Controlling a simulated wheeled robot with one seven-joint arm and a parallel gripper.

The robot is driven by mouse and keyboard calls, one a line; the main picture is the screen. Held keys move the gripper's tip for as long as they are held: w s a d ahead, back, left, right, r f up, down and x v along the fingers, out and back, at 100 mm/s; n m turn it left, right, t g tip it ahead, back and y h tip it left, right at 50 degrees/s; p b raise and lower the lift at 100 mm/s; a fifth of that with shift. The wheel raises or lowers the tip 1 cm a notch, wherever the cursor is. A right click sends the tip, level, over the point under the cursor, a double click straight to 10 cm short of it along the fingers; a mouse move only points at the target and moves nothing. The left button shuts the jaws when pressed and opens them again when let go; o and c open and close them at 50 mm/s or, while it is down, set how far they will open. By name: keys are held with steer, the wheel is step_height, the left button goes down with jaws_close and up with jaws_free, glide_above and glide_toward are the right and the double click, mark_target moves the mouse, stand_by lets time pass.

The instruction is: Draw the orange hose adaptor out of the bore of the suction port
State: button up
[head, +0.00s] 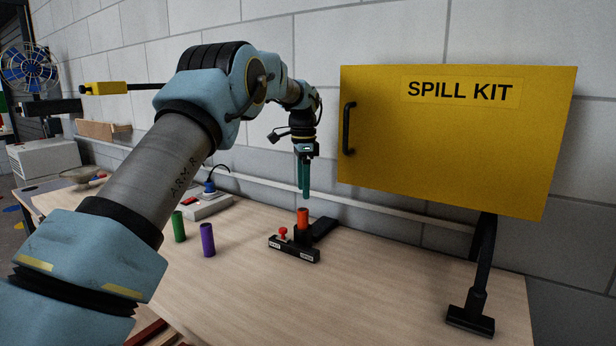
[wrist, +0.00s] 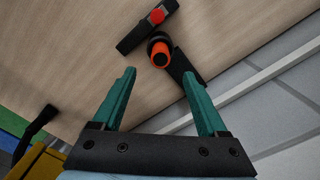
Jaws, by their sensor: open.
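The orange hose adaptor (head: 303,217) stands upright in the black suction port (head: 301,252) on the bench. In the wrist view the adaptor (wrist: 160,54) shows as an orange ring with a dark opening, and the black port (wrist: 133,39) lies around and beside it with a red knob. My gripper (head: 304,196) points down above the adaptor, apart from it. Its teal fingers are spread with nothing between them in the wrist view (wrist: 163,72). How deep the adaptor sits in the bore is hidden.
A green cylinder (head: 179,226) and a purple cylinder (head: 207,240) stand left of the port. A yellow spill kit cabinet (head: 450,150) hangs close on the right, above a black stand (head: 471,320). A socket box with a blue plug (head: 209,187) lies behind.

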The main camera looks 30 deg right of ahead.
mark_target(303, 210)
step_height(303, 210, down, 8)
steer(key=shift+a+f+p, duration=0.1)
steer(key=shift+f+p, duration=0.1)
steer(key=shift+p, duration=0.9)
steer(key=shift+c, duration=0.2)
jaws_close()
steer(key=c, duration=0.6)
jaws_free()
jaws_close()
steer(key=shift+r, duration=0.15)
steer(key=shift+r+p, duration=2)
steer(key=shift+r, duration=0.8)
steer(key=shift+r, duration=0.1)
